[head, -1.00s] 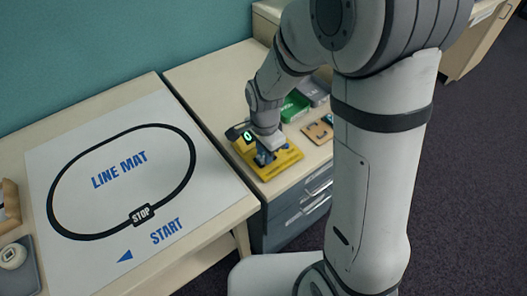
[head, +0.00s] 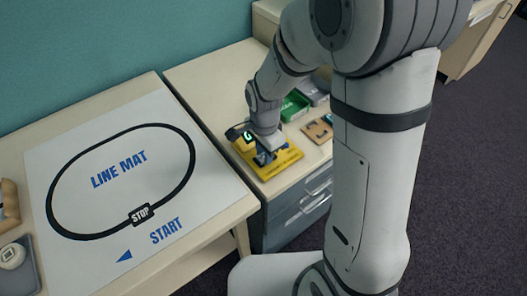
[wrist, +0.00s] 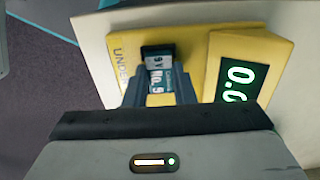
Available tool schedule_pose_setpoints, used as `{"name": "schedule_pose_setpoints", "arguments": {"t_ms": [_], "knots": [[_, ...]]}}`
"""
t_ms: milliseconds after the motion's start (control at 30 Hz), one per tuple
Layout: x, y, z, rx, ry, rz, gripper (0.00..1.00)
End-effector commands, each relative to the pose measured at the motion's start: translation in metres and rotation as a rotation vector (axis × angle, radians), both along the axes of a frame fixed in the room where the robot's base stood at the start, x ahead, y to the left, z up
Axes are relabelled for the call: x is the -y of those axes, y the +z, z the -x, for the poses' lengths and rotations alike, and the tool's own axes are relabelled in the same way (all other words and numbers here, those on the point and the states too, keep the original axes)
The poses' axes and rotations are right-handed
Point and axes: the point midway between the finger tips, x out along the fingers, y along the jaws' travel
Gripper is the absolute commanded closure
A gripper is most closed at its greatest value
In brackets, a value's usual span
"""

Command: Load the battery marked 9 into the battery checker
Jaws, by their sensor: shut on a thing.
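The yellow battery checker (head: 286,160) sits on the drawer cabinet's top in the head view. In the wrist view its yellow body (wrist: 195,50) fills the upper middle, with a lit green display (wrist: 238,82) reading about "0.0" at the right. My gripper (head: 264,158) points down at the checker. In the wrist view, my gripper (wrist: 160,92) is shut on a battery (wrist: 159,70) with a dark end and a grey-blue label. The label shows "NO." and a digit too small to read surely. I cannot tell whether the battery is seated in the checker or just above it.
A green box (head: 294,106) and a grey item (head: 315,93) stand behind the checker, partly hidden by my arm. A tan board (head: 318,130) lies to its right. The line mat (head: 130,190) covers the table at left, with a grey tray (head: 18,275) beside it.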

Motion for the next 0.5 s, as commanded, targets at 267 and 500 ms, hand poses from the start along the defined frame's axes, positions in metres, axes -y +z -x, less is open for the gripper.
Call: {"name": "schedule_pose_setpoints", "arguments": {"t_ms": [267,500], "knots": [[0.0000,0.0001,0.0000,0.000,0.000,0.000,0.76],[-0.0001,0.0001,0.0001,0.000,0.000,0.000,0.56]]}}
